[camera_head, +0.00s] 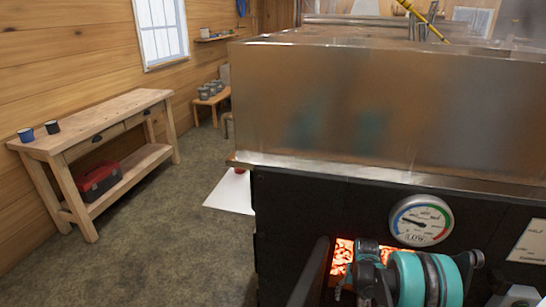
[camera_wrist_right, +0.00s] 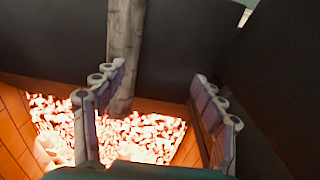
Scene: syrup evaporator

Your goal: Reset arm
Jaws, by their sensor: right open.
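My right arm reaches in at the bottom right of the head view, with teal and black links in front of the firebox opening. In the right wrist view my right gripper (camera_wrist_right: 158,92) is open, its two padded fingers spread wide. A grey-brown log (camera_wrist_right: 126,50) shows beyond and between the fingers, its lower end at the glowing embers (camera_wrist_right: 150,135). I see no finger closed on it. The embers also show through the opening in the head view (camera_head: 345,250). My left gripper is not in view.
The metal evaporator pan (camera_head: 380,110) sits on the black firebox, which bears a round gauge (camera_head: 421,220). A wooden workbench (camera_head: 100,118) stands left with two cups on top and a red toolbox (camera_head: 98,181) below. The floor between is mostly clear, with a white sheet (camera_head: 231,193).

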